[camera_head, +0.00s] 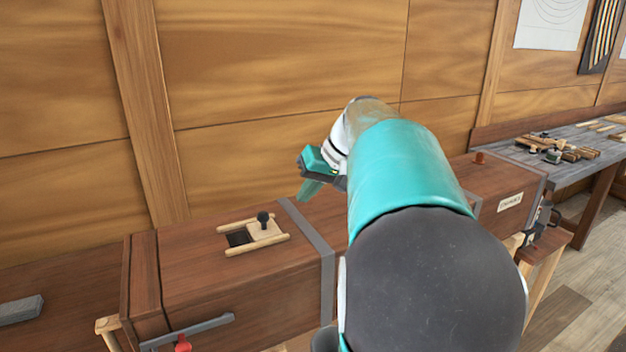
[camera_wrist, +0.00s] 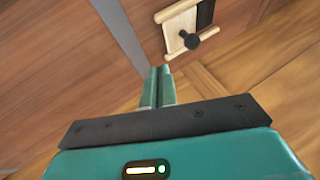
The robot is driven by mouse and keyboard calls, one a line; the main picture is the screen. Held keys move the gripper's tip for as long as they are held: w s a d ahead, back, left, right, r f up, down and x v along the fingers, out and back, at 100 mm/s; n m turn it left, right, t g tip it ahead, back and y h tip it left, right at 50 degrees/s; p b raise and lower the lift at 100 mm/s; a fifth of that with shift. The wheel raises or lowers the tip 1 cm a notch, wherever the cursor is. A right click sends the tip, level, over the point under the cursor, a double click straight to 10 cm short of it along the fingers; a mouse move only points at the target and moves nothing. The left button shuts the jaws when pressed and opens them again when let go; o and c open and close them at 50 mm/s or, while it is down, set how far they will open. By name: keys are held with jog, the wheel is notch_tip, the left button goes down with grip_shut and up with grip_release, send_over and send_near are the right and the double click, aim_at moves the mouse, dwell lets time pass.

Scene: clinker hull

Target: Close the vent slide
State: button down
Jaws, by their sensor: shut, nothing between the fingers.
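The vent slide (camera_head: 265,230) is a pale wooden plate with a dark round knob (camera_head: 263,217), set between two light rails (camera_head: 258,245) on top of a long brown wooden box. A dark opening (camera_head: 238,239) shows to the left of the plate, so the vent is partly uncovered. In the wrist view the slide (camera_wrist: 180,30), its knob (camera_wrist: 190,40) and the dark opening (camera_wrist: 206,12) lie beyond the fingertips, up and to the right. My gripper (camera_wrist: 161,70) is shut and empty, apart from the knob. In the head view my gripper (camera_head: 308,192) hangs above the box, right of the vent.
The brown box (camera_head: 190,270) has a grey metal strap (camera_head: 310,232) right of the vent and a grey bar with a red knob (camera_head: 183,343) on its front. A wooden wall stands close behind. A bench (camera_head: 560,170) with tools is at the right.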

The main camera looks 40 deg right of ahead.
aim_at(263, 223)
jog(key=x, duration=0.3)
jog(key=shift+w+a+f, duration=0.15)
jog(key=shift+w+f, duration=0.05)
jog(key=shift+f, duration=0.1)
jog(key=a, duration=0.1)
jog(key=w+a, duration=0.1)
jog(key=a, duration=0.1)
jog(key=shift+w+f, duration=0.25)
jog(key=shift+f, duration=0.1)
jog(key=shift+w+a+f, duration=0.1)
jog(key=shift+w+a, duration=0.05)
jog(key=shift+w, duration=0.05)
jog(key=shift+a, duration=0.15)
jog(key=a, duration=0.2)
jog(key=w+a, duration=0.1)
jog(key=a, duration=0.3)
jog(key=shift+w+a, duration=0.3)
jog(key=shift+w, duration=0.1)
